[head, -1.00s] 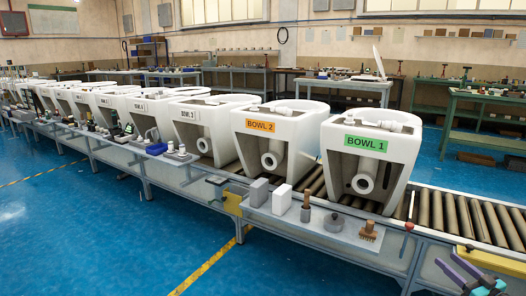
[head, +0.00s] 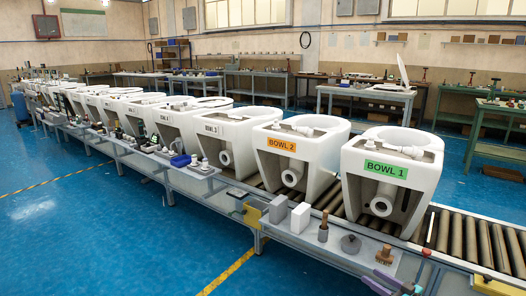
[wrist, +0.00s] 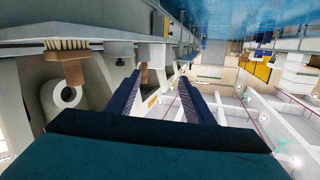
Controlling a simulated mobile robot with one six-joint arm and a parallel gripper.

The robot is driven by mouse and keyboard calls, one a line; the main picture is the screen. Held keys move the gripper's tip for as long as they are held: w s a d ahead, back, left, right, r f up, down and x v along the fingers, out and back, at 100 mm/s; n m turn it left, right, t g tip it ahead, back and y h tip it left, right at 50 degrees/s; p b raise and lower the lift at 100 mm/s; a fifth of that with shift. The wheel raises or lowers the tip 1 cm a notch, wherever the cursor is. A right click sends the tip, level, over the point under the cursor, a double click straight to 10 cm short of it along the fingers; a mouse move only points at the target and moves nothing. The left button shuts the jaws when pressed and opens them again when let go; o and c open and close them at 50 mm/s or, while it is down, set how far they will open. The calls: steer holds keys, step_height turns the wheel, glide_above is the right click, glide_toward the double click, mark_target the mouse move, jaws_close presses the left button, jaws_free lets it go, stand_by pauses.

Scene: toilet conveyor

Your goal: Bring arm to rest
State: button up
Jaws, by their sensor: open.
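My gripper (wrist: 160,88) is open in the wrist view, its two dark blue fingers spread with nothing held between them. In the head view only purple parts of my gripper (head: 394,287) show at the bottom edge, in front of the tool shelf (head: 330,248). The wrist view looks upside down along the row of bowls. A wooden brush (wrist: 66,62) shows there to the left of the fingers, apart from them. The same brush (head: 385,256) stands on the shelf in the head view, close to my gripper in the picture.
White bowls stand on the roller conveyor, nearest Bowl 1 (head: 391,178), then Bowl 2 (head: 296,162). The shelf also holds a grey puck (head: 350,244), a wooden-handled tool (head: 323,229), a white block (head: 300,217) and a grey block (head: 278,208). The blue floor (head: 110,240) at the left is clear.

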steer(key=s+a+f+n+g+y+p, duration=0.1)
steer(key=s+a+f+g+p, duration=0.2)
steer(key=a, duration=0.7)
steer(key=s+a+f+n+g+y+p, duration=0.1)
steer(key=s+a+f+g+p, duration=0.2)
steer(key=a, duration=0.8)
steer(key=s+a+f+n+g+y+p, duration=0.1)
steer(key=s+a+f+g+p, duration=0.2)
steer(key=a, duration=0.7)
steer(key=s+a+f+g+h+p, duration=0.2)
steer(key=s+a+g+p, duration=0.2)
steer(key=s, duration=0.7)
steer(key=s+a+f+g+h+p, duration=0.25)
steer(key=s+a+g+p, duration=0.2)
steer(key=s, duration=0.55)
steer(key=s+d+f+m+g+h, duration=0.1)
steer(key=s+d+m+g+h, duration=0.1)
steer(key=s+d+m+h, duration=0.4)
steer(key=s+d+m, duration=0.1)
steer(key=s+d, duration=0.2)
steer(key=d, duration=0.2)
steer(key=shift+f+m+h, duration=0.15)
steer(key=shift+m+h, duration=0.15)
steer(key=shift+h, duration=0.05)
